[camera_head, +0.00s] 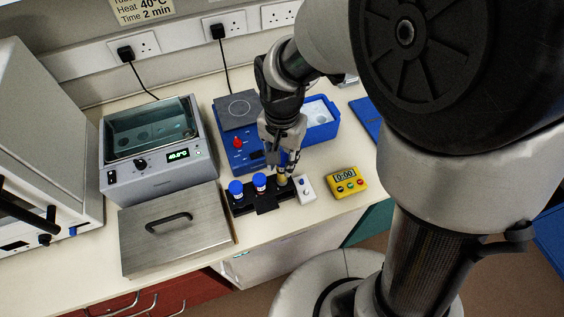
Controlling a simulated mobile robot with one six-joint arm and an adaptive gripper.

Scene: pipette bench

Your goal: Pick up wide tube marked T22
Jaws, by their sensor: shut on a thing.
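A small black rack (242,208) stands near the front edge of the bench. Two tubes with blue caps stand in it, a left tube (236,189) and a middle tube (260,182). My gripper (283,169) points down over the rack's right end and is shut on a tube with a yellowish part showing (282,180). The fingers hide most of this tube. I cannot read T22 on any tube, and I cannot tell whether the held tube is still seated in the rack.
A white switch-like block (306,188) and a yellow timer (346,182) stand right of the rack. A steel lid (172,231) lies left, below a water bath (155,165). Behind are a blue hotplate (228,144) and a blue tub (325,132).

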